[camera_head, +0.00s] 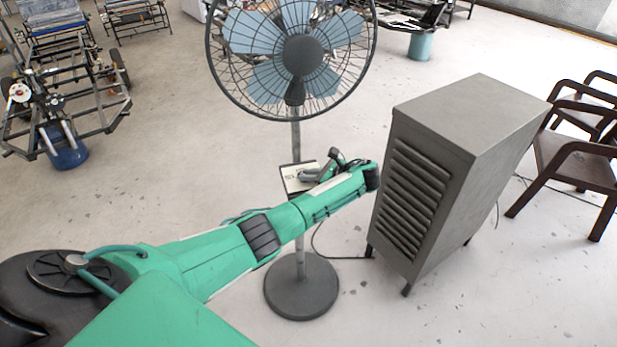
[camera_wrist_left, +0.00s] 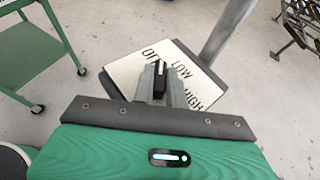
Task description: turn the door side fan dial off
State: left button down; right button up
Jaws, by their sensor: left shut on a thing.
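The pedestal fan (camera_head: 303,57) stands left of the grey louvred cabinet. Its dial plate (camera_head: 291,184) is a pale square box on the pole. In the left wrist view the dial plate (camera_wrist_left: 128,68) shows OFF, LOW and HIGH. The black dial knob (camera_wrist_left: 160,82) sits between the fingertips; its pale mark points up in the picture, between the OFF and LOW lettering. My left gripper (camera_head: 307,174) is at the plate and shut on the knob; the fingers also show in the left wrist view (camera_wrist_left: 160,88). They hide part of the OFF lettering. My right gripper is not in view.
The grey cabinet (camera_head: 452,172) stands close to my left wrist. Dark armchairs (camera_head: 582,150) are at the right. A wheeled frame (camera_head: 65,95) is at the left. The fan's round base (camera_head: 301,287) rests on open floor, with a cable running toward the cabinet.

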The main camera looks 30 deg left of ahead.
pick_arm(q)
jog(key=shift+w+n+g+h+b, duration=0.1)
jog(key=shift+n+g+h+b, duration=0.2)
jog(key=shift+n+g+b, duration=0.75)
jog(key=shift+a+n+g, duration=0.1)
jog(key=shift+n+g, duration=0.25)
jog(key=shift+g, duration=0.2)
jog(key=c, duration=1.4)
grip_release()
jog(key=shift+c, duration=0.2)
jog(key=b+v, duration=0.1)
jog(key=v, duration=1.2)
jog(key=shift+d+r+b, duration=0.2)
jog(key=shift+d+b, duration=0.1)
jog(key=shift+b, duration=0.1)
jog(key=shift+w, duration=0.1)
